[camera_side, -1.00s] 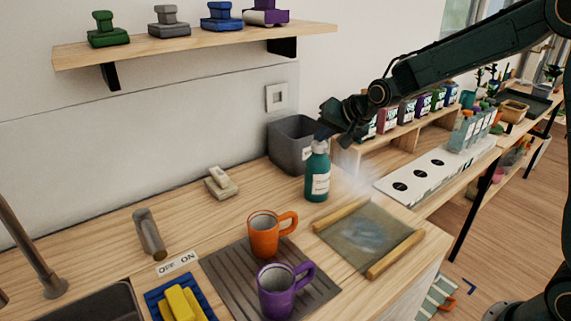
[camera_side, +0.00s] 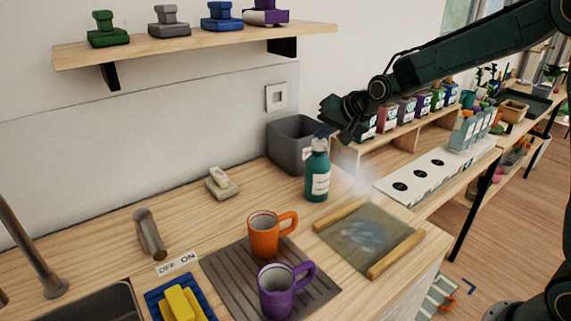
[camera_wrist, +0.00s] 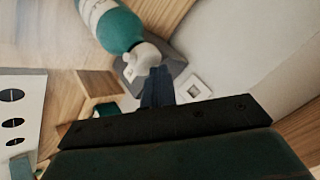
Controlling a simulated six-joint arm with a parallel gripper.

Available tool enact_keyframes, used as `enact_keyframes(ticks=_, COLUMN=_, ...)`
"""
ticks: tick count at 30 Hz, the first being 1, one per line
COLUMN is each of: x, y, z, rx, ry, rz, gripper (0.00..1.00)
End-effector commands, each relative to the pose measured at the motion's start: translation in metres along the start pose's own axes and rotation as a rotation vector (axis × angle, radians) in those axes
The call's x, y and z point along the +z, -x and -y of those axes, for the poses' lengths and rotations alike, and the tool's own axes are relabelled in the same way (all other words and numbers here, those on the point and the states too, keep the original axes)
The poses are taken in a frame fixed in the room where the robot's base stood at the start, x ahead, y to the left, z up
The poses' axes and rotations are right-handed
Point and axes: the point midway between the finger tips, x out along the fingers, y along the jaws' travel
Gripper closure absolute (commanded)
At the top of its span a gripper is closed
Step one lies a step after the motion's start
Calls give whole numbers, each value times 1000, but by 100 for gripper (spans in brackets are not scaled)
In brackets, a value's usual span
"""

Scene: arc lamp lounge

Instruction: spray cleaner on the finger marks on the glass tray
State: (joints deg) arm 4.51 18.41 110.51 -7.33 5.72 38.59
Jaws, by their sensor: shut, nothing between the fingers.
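The teal spray bottle (camera_side: 317,183) with a white label stands upright on the counter, behind and left of the glass tray (camera_side: 352,249), which has wooden handles. A whitish, smeary patch (camera_side: 370,236) lies on the tray's glass; I cannot tell marks from cleaner. Faint mist hangs between bottle and tray. My gripper (camera_side: 325,133) is shut and empty at the top of the bottle. In the wrist view its fingertips (camera_wrist: 157,74) are beside the white spray head of the bottle (camera_wrist: 117,28); I cannot tell whether they touch it.
A grey bin (camera_side: 285,147) stands close behind the bottle. An orange mug (camera_side: 263,237) and a purple mug (camera_side: 277,293) stand on a ribbed mat left of the tray. A white panel with black spots (camera_side: 425,176) lies to the right.

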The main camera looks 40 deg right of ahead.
Motion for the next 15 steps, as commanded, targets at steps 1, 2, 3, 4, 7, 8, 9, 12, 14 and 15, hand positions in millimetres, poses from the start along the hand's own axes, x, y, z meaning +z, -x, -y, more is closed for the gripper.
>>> enact_keyframes(ticks=1, x=0, y=1, z=0, rx=2, ry=0, rz=2, gripper=100)
enact_keyframes(ticks=2, x=-1, y=2, z=1, rx=2, ry=0, rz=2, gripper=100)
enact_keyframes(ticks=3, x=-2, y=3, z=2, rx=1, ry=0, rz=1, gripper=100)
enact_keyframes(ticks=4, x=-3, y=4, z=3, rx=1, ry=0, rz=1, gripper=100)
enact_keyframes(ticks=7, x=-6, y=9, z=6, rx=0, ry=0, rz=0, gripper=100)
enact_keyframes(ticks=8, x=-8, y=11, z=8, rx=0, ry=0, rz=0, gripper=100)
enact_keyframes(ticks=9, x=-9, y=13, z=9, rx=-1, ry=0, rz=-1, gripper=100)
enact_keyframes(ticks=12, x=-13, y=18, z=13, rx=-1, ry=0, rz=-1, gripper=100)
enact_keyframes(ticks=14, x=-15, y=20, z=15, rx=-1, ry=0, rz=-2, gripper=100)
enact_keyframes(ticks=15, x=-17, y=22, z=16, rx=-1, ry=0, rz=-2, gripper=100)
